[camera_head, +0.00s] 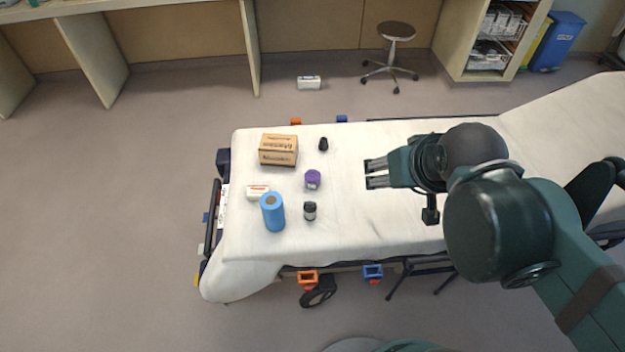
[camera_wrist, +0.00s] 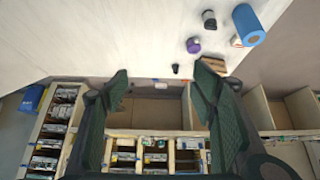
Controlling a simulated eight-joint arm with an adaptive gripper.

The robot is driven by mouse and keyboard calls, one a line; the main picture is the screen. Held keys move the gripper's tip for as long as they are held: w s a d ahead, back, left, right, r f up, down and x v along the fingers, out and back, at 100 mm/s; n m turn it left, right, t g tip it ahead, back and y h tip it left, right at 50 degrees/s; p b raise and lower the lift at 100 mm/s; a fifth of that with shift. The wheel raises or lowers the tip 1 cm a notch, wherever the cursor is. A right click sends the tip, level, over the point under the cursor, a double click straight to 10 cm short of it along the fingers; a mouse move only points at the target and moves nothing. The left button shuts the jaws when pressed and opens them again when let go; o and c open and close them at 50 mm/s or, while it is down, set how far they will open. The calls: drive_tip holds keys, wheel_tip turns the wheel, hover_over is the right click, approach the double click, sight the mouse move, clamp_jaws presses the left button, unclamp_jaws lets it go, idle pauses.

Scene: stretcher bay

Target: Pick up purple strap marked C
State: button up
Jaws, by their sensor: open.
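The purple strap (camera_head: 312,180) is a small rolled bundle on the white stretcher sheet, with a pale label on its side; the mark is too small to read. It also shows in the wrist view (camera_wrist: 193,46), standing apart from the things around it. My gripper (camera_head: 369,174) is open and empty, to the right of the purple strap in the head view, with its fingers pointing left towards it. In the wrist view the two dark fingers (camera_wrist: 165,80) are spread wide with nothing between them touching either.
Around the strap lie a cardboard box (camera_head: 278,156), a small black item (camera_head: 323,144), a black-and-white item (camera_head: 310,211), a blue roll (camera_head: 273,213) and a small white box (camera_head: 258,191). The stretcher sheet (camera_head: 350,218) is clear between the strap and my gripper.

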drive_tip(key=shift+w+n, duration=0.6)
drive_tip(key=shift+w, duration=0.6)
drive_tip(key=n+g+p, duration=0.2)
drive_tip(key=n+g, duration=0.5)
drive_tip(key=n, duration=0.9)
hover_over(314, 176)
drive_tip(key=f, duration=2.4)
drive_tip(key=shift+s+d+f, duration=0.1)
drive_tip(key=shift+d+f, duration=0.1)
drive_tip(key=shift+f, duration=0.1)
drive_tip(key=shift+a+f+n, duration=0.25)
drive_tip(key=shift+f+n, duration=0.25)
drive_tip(key=shift+f, duration=0.25)
drive_tip(key=shift+f, duration=0.1)
drive_tip(key=shift+f+b, duration=0.35)
drive_tip(key=shift+f, duration=0.8)
drive_tip(key=shift+f, duration=0.1)
